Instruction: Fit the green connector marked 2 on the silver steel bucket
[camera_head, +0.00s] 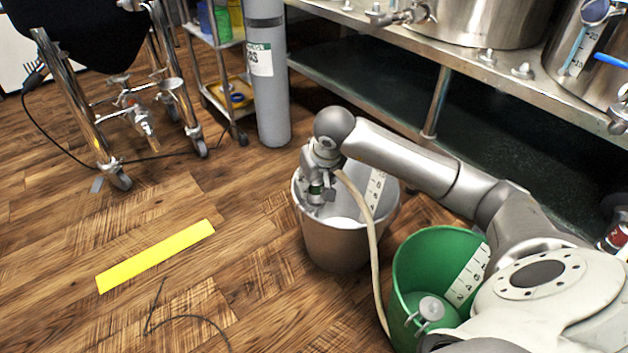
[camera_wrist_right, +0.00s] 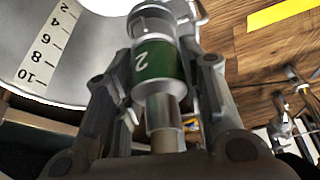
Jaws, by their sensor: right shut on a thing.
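The silver steel bucket (camera_head: 335,245) stands upright on the wood floor, with a white scale strip inside. It also shows in the wrist view (camera_wrist_right: 88,40). My right gripper (camera_head: 318,192) points down at the bucket's near-left rim. It is shut on the green connector (camera_wrist_right: 155,62), a metal fitting with a green band marked 2. The connector's far end is close to the rim, but I cannot tell whether it touches. In the head view the connector (camera_head: 315,189) is small and partly hidden by the fingers. My left gripper is not in view.
A green bucket (camera_head: 405,262) stands right of the steel one, beside a beige hose (camera_head: 372,235). A grey gas cylinder (camera_head: 268,110) and a wheeled cart stand behind. A steel bench (camera_head: 465,52) with vessels is at the back right. The floor around the yellow strip (camera_head: 155,256) is mostly free.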

